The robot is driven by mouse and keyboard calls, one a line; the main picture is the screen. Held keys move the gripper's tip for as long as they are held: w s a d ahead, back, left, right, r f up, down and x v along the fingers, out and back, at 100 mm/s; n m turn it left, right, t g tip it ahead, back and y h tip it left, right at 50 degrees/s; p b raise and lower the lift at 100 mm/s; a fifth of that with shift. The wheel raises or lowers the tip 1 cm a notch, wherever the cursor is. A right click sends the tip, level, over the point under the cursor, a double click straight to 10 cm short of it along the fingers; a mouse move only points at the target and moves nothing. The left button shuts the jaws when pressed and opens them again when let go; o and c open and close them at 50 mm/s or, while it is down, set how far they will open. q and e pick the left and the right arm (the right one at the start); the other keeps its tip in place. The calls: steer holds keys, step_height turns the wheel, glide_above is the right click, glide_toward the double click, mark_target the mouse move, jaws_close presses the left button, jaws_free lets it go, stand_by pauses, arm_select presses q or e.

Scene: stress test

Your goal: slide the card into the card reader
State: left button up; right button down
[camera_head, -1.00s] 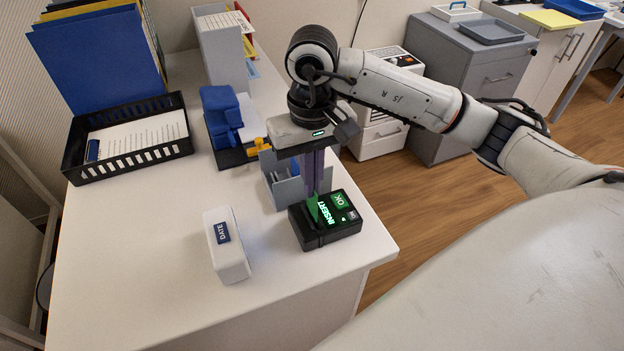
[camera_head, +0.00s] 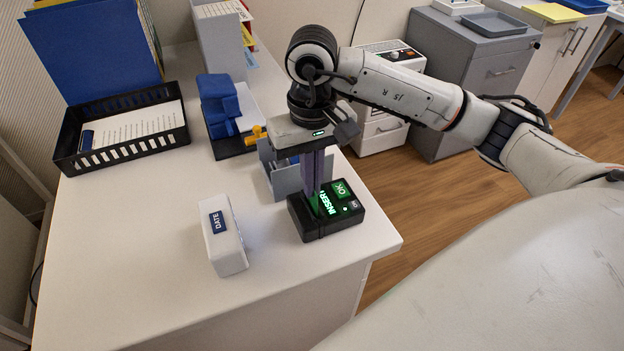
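The card reader (camera_head: 318,226) is a black box near the desk's right edge, with a lit green "INSERT" sign and an "OK" panel on top. My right gripper (camera_head: 315,198) points straight down over the reader's left part, its fingers close together. A narrow green strip of the card (camera_head: 312,206) shows at the fingertips, upright at the top of the reader. The fingers hide most of the card and the slot, so I cannot tell how deep it sits. My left gripper is not in view.
A white "DATE" block (camera_head: 222,238) stands left of the reader. A grey holder (camera_head: 283,180) is close behind the reader. A blue device (camera_head: 222,108), a black paper tray (camera_head: 125,150) and folders (camera_head: 90,50) stand farther back. The front left desk (camera_head: 120,260) is clear.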

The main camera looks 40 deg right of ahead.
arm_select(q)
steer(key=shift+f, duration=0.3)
arm_select(e)
steer(key=shift+f, duration=0.3)
steer(key=c, duration=2.5)
jaws_free()
steer(key=o, duration=0.5)
